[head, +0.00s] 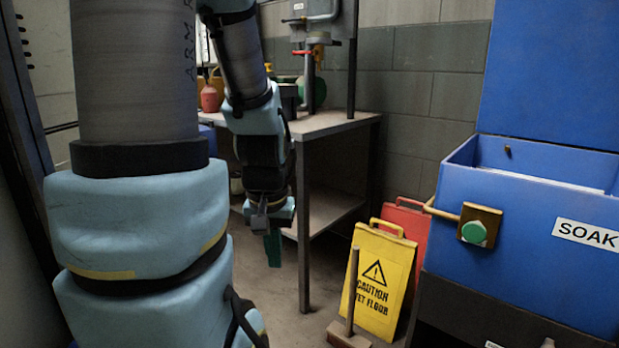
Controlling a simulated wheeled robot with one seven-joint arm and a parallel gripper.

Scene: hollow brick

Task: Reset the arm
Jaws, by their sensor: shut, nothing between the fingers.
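My arm fills the left part of the head view. Its light blue and grey links rise near the camera and bend down again farther off. My gripper (272,247) hangs at the end of the arm, pointing down, left of the front table leg. It is shut and empty, with its fingers small and partly dark in this view. It appears apart from the table and the floor.
A grey metal table (335,123) with a lower shelf stands behind my gripper, with a red bottle (209,98) on it. A yellow caution sign (378,280), a red sign (407,222) behind it and a blue SOAK tank (530,240) stand at right.

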